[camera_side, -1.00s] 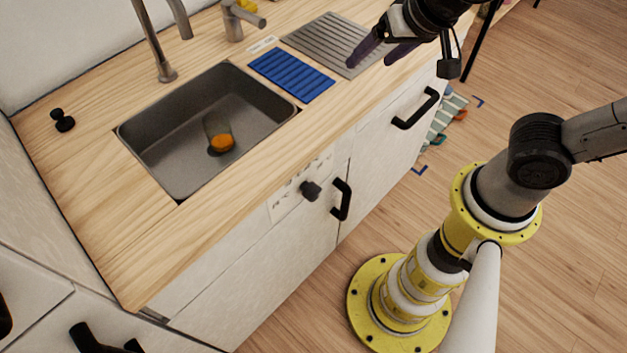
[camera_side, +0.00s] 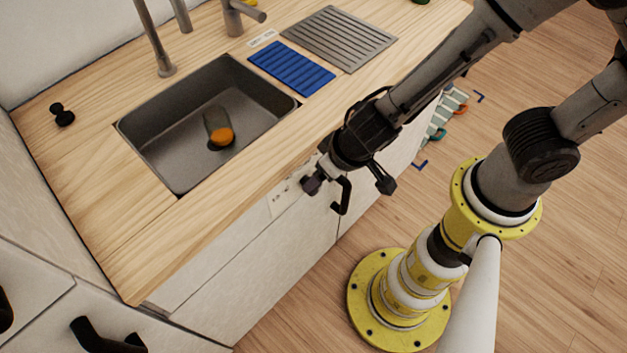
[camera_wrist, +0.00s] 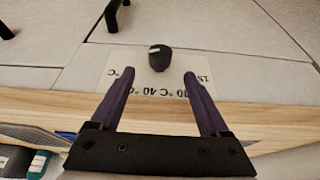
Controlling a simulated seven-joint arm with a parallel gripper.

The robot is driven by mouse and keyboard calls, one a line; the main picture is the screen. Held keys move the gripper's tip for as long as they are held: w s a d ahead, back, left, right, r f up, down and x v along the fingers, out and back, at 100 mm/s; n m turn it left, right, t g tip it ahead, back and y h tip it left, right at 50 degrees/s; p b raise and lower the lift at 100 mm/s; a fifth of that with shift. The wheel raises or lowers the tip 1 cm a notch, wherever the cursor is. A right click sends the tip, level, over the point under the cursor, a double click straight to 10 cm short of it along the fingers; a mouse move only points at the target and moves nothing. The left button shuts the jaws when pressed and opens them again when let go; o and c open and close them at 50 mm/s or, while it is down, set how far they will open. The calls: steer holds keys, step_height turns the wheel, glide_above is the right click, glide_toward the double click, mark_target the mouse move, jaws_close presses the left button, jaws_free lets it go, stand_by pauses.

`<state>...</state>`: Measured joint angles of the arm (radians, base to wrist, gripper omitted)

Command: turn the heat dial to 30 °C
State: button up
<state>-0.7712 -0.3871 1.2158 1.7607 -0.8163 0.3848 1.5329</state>
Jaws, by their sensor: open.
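The heat dial (camera_wrist: 160,58) is a small black knob on a pale label plate (camera_wrist: 92,62) on the counter's front. In the wrist view the plate shows upside-down temperature marks, with 40 °C readable and others partly covered by my fingers. My gripper (camera_wrist: 159,75) is open, its two purple fingers pointing at the plate, with the dial just beyond and between their tips. A gap shows on each side of the dial; I see no contact. In the side view my gripper (camera_side: 314,183) is at the cabinet front and hides the dial.
Above is the wooden counter edge (camera_side: 245,182), with a sink (camera_side: 160,160) holding an orange-ended container (camera_side: 220,134). A blue mat (camera_side: 292,68) lies beside the sink.

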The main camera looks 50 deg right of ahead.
steer(key=x, duration=0.7)
steer(key=shift+w+f, duration=0.1)
jaws_close()
